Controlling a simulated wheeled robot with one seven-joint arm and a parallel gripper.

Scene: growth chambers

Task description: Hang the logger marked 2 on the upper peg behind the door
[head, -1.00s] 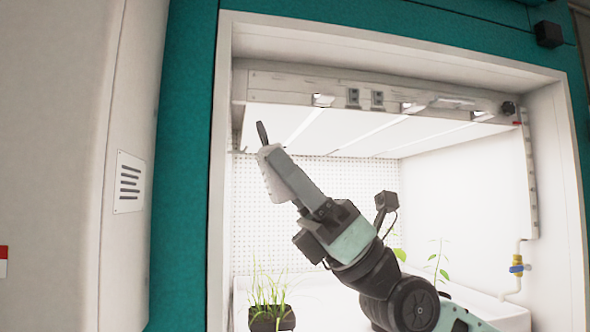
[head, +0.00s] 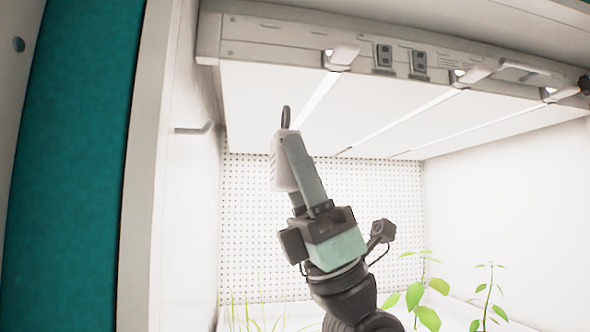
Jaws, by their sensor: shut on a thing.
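My gripper (head: 292,145) is raised inside the lit chamber, pointing up and slightly left. It is shut on a small white logger (head: 279,168), held roughly upright with a dark hanging loop (head: 286,117) at its top. No number can be read on the logger from here. The logger is apart from the peg. I see only this one peg; no second peg shows.
A light-panel housing (head: 370,55) with switches and clips spans the opening above my gripper. A perforated back wall (head: 250,250) stands behind. Leafy plants (head: 425,300) are at lower right, grass-like shoots (head: 250,318) at lower left. The space between logger and left wall is clear.

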